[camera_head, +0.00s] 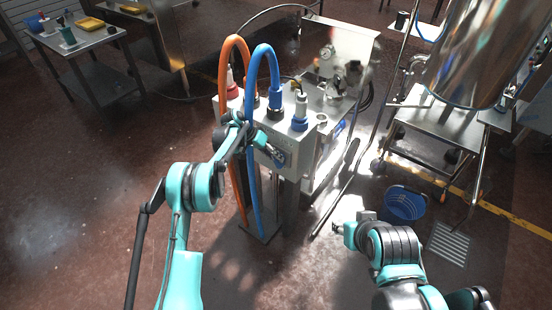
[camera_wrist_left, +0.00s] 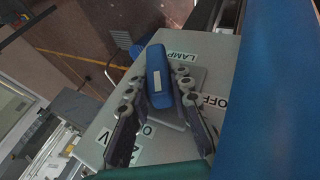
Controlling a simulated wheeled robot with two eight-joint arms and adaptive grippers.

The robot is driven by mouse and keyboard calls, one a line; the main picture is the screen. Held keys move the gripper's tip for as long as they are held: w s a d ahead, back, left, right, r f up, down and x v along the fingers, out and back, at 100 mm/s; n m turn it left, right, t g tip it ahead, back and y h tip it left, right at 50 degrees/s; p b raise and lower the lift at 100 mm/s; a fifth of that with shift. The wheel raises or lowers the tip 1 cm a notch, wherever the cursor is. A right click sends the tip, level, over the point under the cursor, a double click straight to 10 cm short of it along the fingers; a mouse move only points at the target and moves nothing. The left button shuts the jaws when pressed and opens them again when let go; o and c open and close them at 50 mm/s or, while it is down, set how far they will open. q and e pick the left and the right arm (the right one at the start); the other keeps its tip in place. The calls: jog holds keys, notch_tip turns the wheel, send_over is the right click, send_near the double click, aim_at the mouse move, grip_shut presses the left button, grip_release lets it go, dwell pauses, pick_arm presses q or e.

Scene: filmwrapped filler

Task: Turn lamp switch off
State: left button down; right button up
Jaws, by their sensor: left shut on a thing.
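The lamp switch has a blue elongated knob (camera_wrist_left: 158,76) on a grey square base, mounted on a light grey panel (camera_wrist_left: 210,50). Labels reading LAMP and OFF lie beside it in the left wrist view, with other labels partly covered. My left gripper (camera_wrist_left: 157,88) has a finger on each side of the knob and is shut on it. The knob stands roughly upright in that picture, its top leaning slightly left. In the head view my left gripper (camera_head: 268,152) is at the front of the grey box (camera_head: 294,146), hiding the switch. My right gripper (camera_head: 346,228) is low, away from the box; its fingers are unclear.
An orange hose (camera_head: 226,55) and a blue hose (camera_head: 252,75) loop over the box and hang close beside my left arm. The floor at the left is clear.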

pick_arm(q)
jog(key=shift+w+a+h, duration=0.1)
jog(key=shift+h, duration=0.3)
jog(key=c, duration=1.4)
grip_release()
jog(key=shift+g, duration=0.3)
jog(key=shift+o, duration=0.2)
jog(key=v, duration=1.2)
